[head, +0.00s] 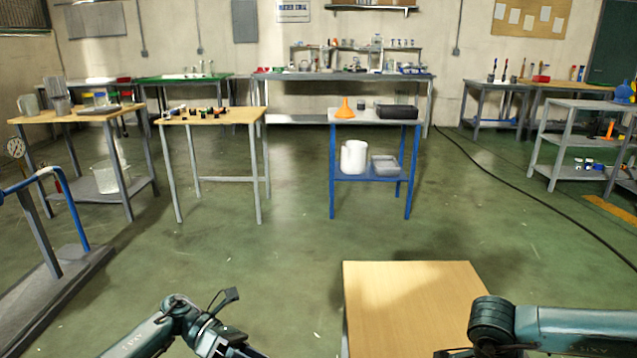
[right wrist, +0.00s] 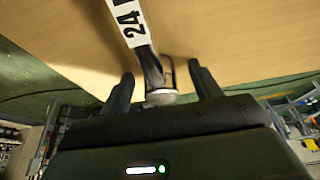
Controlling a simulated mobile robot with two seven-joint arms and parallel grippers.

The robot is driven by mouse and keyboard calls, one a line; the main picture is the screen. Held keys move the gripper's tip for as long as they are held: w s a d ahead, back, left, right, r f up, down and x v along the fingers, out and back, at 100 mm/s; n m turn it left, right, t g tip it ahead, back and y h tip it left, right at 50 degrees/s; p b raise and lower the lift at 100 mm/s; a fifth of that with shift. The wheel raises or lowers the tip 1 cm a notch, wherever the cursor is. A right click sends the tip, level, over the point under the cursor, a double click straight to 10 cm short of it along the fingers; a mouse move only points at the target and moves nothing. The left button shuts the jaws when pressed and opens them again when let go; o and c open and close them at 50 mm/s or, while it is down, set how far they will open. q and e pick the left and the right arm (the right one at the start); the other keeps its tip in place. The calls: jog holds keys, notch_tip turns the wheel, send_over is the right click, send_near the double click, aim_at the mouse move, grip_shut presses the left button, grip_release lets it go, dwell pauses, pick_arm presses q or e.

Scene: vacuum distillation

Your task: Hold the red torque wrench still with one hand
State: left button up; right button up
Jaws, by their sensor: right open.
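In the right wrist view a tool (right wrist: 133,22) with a white label reading "24" and a dark, silver-tipped end reaches in from the top, over the wooden tabletop. No red shows on it, so I cannot tell whether it is the red torque wrench. My right gripper (right wrist: 163,84) is open, with one finger on each side of the tool's end. I see gaps on both sides. In the head view my left arm comes in at the bottom. Its gripper is mostly cut off by the lower edge, and its fingertips are hidden.
A bare wooden table (head: 415,285) stands at the front right. Open green floor (head: 270,260) lies beyond it. A blue-framed cart (head: 371,182) with a funnel, a wooden table (head: 212,117) with small parts, and a grey shelf (head: 585,103) stand farther back. A black cable (head: 545,195) crosses the floor at right.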

jog(key=v, duration=1.2)
